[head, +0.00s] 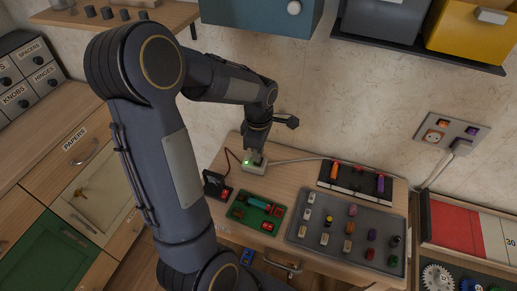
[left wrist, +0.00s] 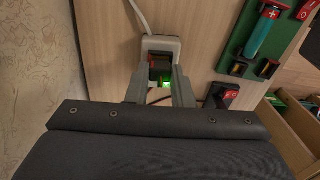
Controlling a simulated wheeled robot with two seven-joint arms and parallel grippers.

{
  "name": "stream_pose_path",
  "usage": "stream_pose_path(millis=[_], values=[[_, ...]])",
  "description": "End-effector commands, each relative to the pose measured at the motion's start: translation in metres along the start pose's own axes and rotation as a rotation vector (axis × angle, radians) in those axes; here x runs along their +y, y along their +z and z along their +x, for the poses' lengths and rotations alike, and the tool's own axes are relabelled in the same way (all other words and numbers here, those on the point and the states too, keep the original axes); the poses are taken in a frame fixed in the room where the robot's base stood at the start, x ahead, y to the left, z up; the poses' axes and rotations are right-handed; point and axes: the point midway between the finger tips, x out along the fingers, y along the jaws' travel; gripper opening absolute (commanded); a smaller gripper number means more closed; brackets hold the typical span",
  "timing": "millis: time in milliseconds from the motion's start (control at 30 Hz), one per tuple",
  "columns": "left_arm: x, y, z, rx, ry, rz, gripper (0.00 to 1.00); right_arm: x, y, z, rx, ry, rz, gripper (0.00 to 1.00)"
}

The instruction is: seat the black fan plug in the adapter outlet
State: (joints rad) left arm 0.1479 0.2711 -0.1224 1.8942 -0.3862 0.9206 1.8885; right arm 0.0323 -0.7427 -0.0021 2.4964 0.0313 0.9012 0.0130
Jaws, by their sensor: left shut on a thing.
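The white adapter (head: 255,168) sits at the back left of the small wooden table, with a green light lit on it. In the left wrist view the white adapter (left wrist: 161,43) is just beyond my fingertips. My left gripper (head: 257,152) points down over the adapter. It also shows in the left wrist view (left wrist: 160,80), shut on the dark fan plug (left wrist: 160,66), which is at the adapter's face. The fingers hide part of the plug, and I cannot tell how deep it sits. The black fan (head: 216,185) with a red switch stands front left of the adapter. My right gripper is not in view.
A green tray (head: 240,220) with a battery and red parts lies in front. A grey tray (head: 300,240) with several small coloured pieces and a black rack (head: 346,191) lie right. A white cable (head: 300,161) runs to the wall outlet (head: 437,135).

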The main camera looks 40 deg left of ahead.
Motion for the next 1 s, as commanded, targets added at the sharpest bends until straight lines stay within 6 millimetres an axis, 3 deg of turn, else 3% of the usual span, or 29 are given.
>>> stream_pose_path(millis=[367,400,600,1000], values=[[-0.0001,0.0001,0.0109,0.0,0.0,0.0,0.0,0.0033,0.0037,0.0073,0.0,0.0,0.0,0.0],[0.0,0.0001,0.0102,0.0,0.0,0.0,0.23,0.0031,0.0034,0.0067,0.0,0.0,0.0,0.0],[-0.0001,0.0,0.0096,0.0,0.0,0.0,0.46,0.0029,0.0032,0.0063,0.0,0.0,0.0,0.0],[0.0,0.0,0.0037,0.0,0.0,0.0,0.46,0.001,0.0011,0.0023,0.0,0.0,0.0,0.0]])
